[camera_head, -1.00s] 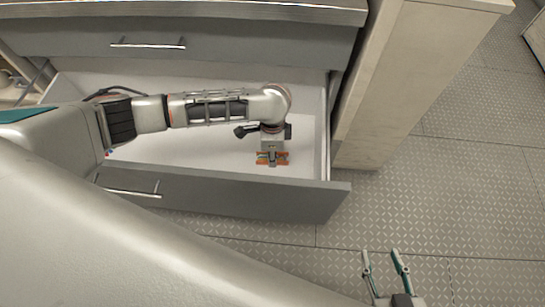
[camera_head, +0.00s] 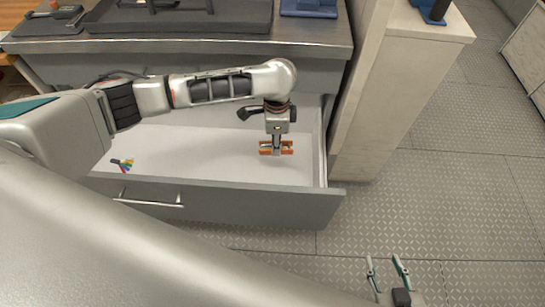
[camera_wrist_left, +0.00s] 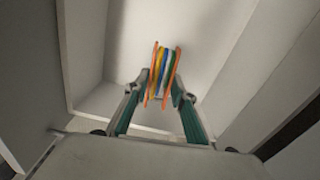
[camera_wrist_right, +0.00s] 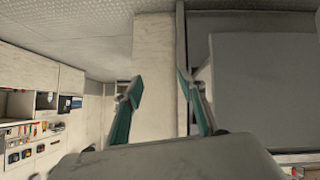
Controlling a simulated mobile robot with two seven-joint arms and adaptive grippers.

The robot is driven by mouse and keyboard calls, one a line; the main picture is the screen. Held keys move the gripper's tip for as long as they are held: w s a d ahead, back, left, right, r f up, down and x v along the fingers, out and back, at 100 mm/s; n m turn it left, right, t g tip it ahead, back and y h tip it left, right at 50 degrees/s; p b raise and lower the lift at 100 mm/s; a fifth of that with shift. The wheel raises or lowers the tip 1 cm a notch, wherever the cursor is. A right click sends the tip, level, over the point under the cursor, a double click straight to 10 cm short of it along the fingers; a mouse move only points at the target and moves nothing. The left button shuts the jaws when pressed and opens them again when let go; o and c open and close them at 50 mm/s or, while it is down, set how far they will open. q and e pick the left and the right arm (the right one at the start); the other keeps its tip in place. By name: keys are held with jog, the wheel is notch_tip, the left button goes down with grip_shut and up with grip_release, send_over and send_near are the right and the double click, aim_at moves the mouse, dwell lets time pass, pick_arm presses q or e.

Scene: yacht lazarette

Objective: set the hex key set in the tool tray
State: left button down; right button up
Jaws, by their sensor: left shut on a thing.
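My left gripper (camera_head: 276,150) reaches down into the open drawer and is shut on an orange-sided thing, which I take to be the hex key set (camera_head: 264,148). In the left wrist view the hex key set (camera_wrist_left: 162,68) shows orange plates with yellow, green, white and blue bars between the fingers. I cannot tell whether it touches the drawer floor. A dark tray, apparently the tool tray (camera_head: 180,28), lies on the counter at the top, partly out of view. My right gripper (camera_head: 388,270) is open and empty over the floor; it also shows in the right wrist view (camera_wrist_right: 158,88).
The white-lined drawer (camera_head: 215,152) is open. A small multicoloured fan-shaped thing (camera_head: 124,164) lies at its left end. A blue object (camera_head: 308,8) stands right of the tray, and a dark flat item (camera_head: 48,22) lies left of it.

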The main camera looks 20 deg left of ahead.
pick_arm(q)
notch_tip(320, 180, up, 4)
jog(key=shift+r+p, duration=0.15)
jog(key=shift+p, duration=0.45)
